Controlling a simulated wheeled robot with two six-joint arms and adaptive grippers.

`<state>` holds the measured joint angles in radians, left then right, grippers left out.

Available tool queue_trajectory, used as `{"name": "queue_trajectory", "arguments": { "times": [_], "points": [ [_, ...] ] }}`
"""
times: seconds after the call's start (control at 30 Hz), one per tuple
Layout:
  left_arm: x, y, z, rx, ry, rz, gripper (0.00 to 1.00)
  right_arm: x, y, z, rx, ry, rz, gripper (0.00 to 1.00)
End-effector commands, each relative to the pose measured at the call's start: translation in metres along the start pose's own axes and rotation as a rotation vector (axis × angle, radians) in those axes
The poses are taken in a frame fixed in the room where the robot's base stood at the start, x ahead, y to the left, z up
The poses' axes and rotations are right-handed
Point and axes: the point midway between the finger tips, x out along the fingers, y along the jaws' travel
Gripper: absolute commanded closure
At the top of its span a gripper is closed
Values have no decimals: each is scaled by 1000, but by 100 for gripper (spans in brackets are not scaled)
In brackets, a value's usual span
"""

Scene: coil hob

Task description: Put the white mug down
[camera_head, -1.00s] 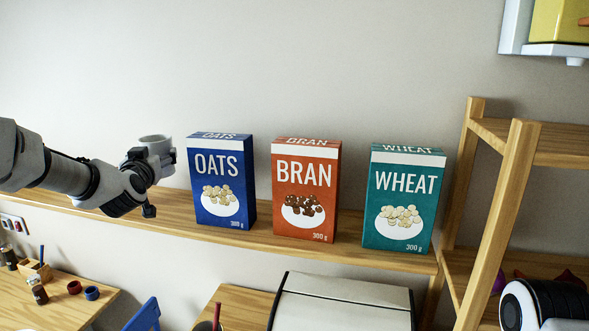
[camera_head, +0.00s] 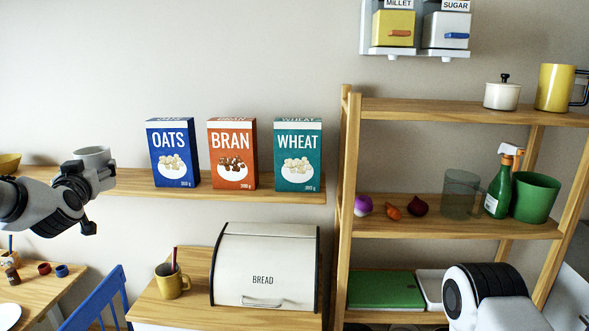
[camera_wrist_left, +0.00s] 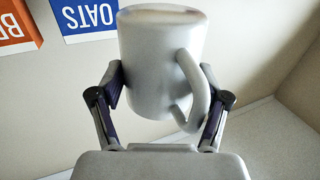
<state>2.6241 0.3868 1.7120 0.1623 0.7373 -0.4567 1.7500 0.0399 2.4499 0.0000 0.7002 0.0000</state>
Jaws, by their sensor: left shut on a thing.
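The white mug (camera_head: 92,153) shows at the left of the head view, left of the blue OATS box. My left gripper (camera_head: 98,173) is shut on it and partly hides its lower side. The mug looks about upright in the head view, in front of or over the wall shelf (camera_head: 130,180); I cannot tell whether it touches the shelf. In the left wrist view the mug (camera_wrist_left: 160,50) fills the space between the two fingers, with its handle on the right side. My right gripper is not in view.
The OATS (camera_head: 172,155), BRAN (camera_head: 232,155) and WHEAT (camera_head: 298,156) boxes stand on the wall shelf, with bare shelf left of OATS. A bread bin (camera_head: 265,265) stands below; a wooden rack (camera_head: 345,200) is right.

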Motion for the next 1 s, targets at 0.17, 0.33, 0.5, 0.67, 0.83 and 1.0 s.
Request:
{"name": "queue_trajectory", "arguments": {
  "times": [0.17, 0.33, 0.5, 0.67, 0.83, 1.0],
  "points": [
    [0, 15, 28, 4, -2, -1, 71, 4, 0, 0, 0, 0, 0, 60],
    [-4, 34, 65, 4, -4, 0, 71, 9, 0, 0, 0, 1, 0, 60],
    [-12, 58, 112, 5, -5, 10, 71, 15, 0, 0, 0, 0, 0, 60],
    [-29, 89, 175, 7, -8, 38, 71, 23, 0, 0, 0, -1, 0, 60],
    [-73, 134, 272, 8, -12, 111, 71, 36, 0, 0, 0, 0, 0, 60],
    [-136, 174, 359, 5, -12, 217, 71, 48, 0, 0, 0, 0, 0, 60]
  ]
}}
